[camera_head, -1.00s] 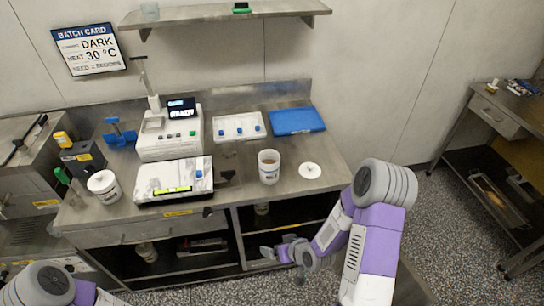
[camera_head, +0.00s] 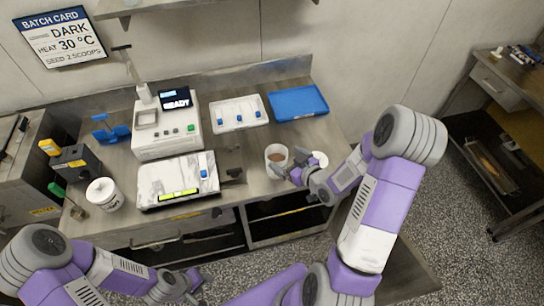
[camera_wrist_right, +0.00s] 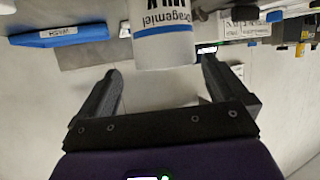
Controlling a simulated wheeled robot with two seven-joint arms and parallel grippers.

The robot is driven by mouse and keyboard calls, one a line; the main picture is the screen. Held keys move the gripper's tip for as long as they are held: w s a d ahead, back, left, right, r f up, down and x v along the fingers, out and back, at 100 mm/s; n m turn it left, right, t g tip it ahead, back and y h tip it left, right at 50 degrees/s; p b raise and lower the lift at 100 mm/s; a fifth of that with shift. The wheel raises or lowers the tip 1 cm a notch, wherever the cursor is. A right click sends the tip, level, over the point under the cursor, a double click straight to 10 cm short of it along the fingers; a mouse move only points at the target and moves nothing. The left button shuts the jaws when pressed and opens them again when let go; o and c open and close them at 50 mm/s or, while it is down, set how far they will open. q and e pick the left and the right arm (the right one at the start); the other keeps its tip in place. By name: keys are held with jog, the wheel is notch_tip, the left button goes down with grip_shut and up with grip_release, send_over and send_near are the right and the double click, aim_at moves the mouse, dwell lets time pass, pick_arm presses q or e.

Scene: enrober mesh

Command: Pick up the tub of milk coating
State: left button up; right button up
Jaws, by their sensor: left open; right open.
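The open tub (camera_head: 277,151), white with brown contents, stands on the steel counter right of centre. In the right wrist view its white wall with a blue band and part of the word MILK (camera_wrist_right: 165,40) shows ahead between the fingers. My right gripper (camera_head: 287,165) is open at the tub's near right side; in the right wrist view its two fingers (camera_wrist_right: 160,82) are apart with nothing gripped. Whether a finger touches the tub cannot be told. My left gripper (camera_head: 194,284) is open and empty, low in front of the counter.
A white lid (camera_head: 320,157) lies right of the tub, partly hidden by my right arm.

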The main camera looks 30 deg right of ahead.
aim_at(271, 151)
jog(key=x, duration=0.5)
jog(key=shift+w+a+f, duration=0.25)
jog(key=shift+w+a, duration=0.05)
jog(key=shift+a, duration=0.05)
jog(key=shift+c, duration=0.2)
jog(key=shift+r, duration=0.1)
jog(key=c, duration=1.5)
